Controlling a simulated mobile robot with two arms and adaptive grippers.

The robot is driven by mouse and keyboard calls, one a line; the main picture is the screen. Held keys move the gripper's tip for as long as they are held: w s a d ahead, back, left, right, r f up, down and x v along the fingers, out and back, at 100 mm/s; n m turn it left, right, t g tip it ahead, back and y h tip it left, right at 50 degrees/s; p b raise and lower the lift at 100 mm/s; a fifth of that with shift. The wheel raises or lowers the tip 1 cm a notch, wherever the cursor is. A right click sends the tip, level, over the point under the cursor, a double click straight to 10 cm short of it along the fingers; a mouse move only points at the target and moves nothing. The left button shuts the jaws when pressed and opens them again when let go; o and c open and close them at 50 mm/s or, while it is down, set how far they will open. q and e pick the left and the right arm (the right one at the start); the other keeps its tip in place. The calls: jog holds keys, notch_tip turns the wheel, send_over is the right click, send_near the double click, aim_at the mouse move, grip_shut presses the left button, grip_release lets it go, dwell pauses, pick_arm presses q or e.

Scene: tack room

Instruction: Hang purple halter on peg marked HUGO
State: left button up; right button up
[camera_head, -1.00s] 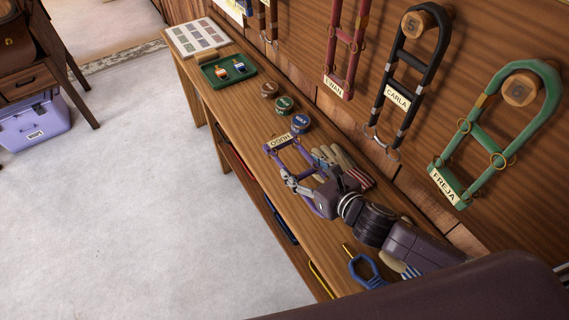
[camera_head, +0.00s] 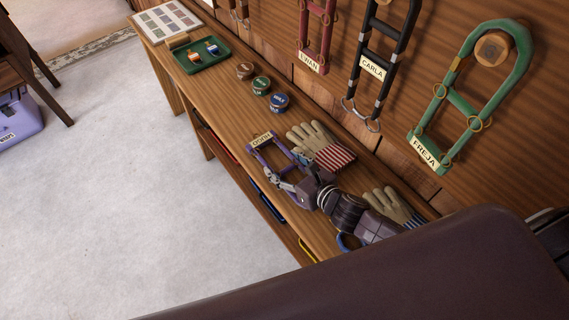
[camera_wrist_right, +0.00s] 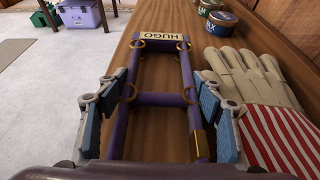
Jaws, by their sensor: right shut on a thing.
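The purple halter (camera_head: 283,153) has a HUGO name plate at its far end and brass-coloured rings. It also shows in the right wrist view (camera_wrist_right: 187,75), stretching away from me over the wooden bench. My right gripper (camera_head: 287,182) is shut on the near part of the halter, with blue-padded fingers at its two sides in the right wrist view (camera_wrist_right: 158,100). I cannot tell whether the halter touches the bench. The peg marked HUGO does not show. My left gripper is not in view.
The bench (camera_head: 222,98) holds several tins (camera_head: 279,102), a green tray (camera_head: 202,56) and striped-cuff gloves (camera_head: 312,138) right beside the halter. On the wall hang the EWAN (camera_head: 315,35), CARLA (camera_head: 376,45) and FREJA (camera_head: 460,103) halters. Open floor (camera_head: 130,190) lies left.

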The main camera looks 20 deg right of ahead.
jog(key=o, duration=1.5)
jog(key=shift+f, duration=0.15)
jog(key=shift+c, duration=0.2)
jog(key=shift+f+b, duration=0.1)
jog(key=shift+b, duration=0.25)
jog(key=v, duration=0.8)
jog(key=shift+w+r+b, duration=0.2)
jog(key=shift+r+b, duration=0.15)
